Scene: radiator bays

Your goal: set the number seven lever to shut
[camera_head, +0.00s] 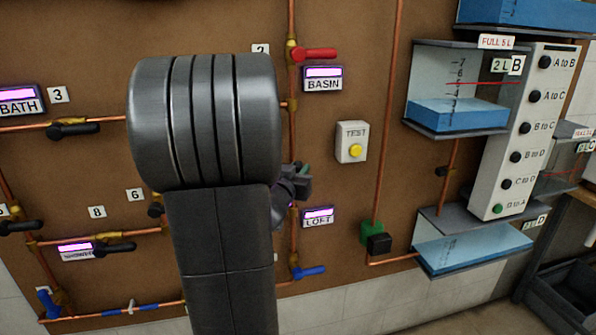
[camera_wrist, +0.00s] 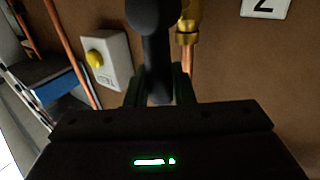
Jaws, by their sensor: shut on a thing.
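My gripper (camera_head: 298,182) is at the right-hand vertical copper pipe, above the LOFT label (camera_head: 318,216). In the wrist view its fingers (camera_wrist: 158,88) are shut on a black lever (camera_wrist: 154,40). The lever runs up and down in that picture, beside a brass valve body (camera_wrist: 187,36) on a copper pipe. A white number tag (camera_wrist: 264,8) shows at the top right there, cut off by the frame edge, so I cannot read it for sure. In the head view my arm hides most of the lever, and I see no tag with a seven.
A red lever (camera_head: 316,54) is above and a blue lever (camera_head: 310,272) below on the same pipe. The TEST box (camera_head: 352,142) with a yellow button is to the right. Several black levers on copper pipes are at left. Water tanks (camera_head: 458,115) stand at right.

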